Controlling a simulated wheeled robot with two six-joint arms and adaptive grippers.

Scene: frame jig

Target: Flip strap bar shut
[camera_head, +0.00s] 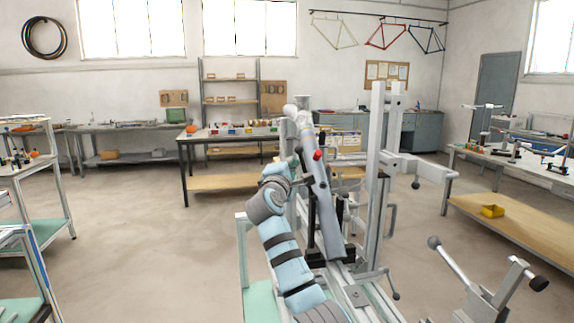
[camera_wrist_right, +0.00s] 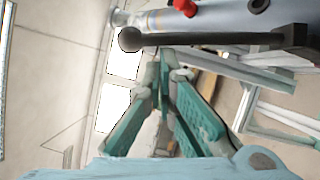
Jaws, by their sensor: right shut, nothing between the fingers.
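A dark bar with a ball end (camera_wrist_right: 215,39) crosses the top of the right wrist view, in front of a grey tube (camera_wrist_right: 240,22) with a red knob; I take it to be the strap bar. In the head view the grey tube (camera_head: 322,205) leans up from the jig, with the red knob near its upper part. My right gripper (camera_wrist_right: 168,62) is shut and empty, its teal fingertips just below the bar in the picture; I cannot tell if they touch. In the head view this gripper (camera_head: 292,163) is beside the tube, partly hidden. My left gripper is out of view.
The jig's tall metal post (camera_head: 376,150) stands right of the tube. A ball-ended lever (camera_head: 455,264) sticks up at the lower right. Open floor lies to the left.

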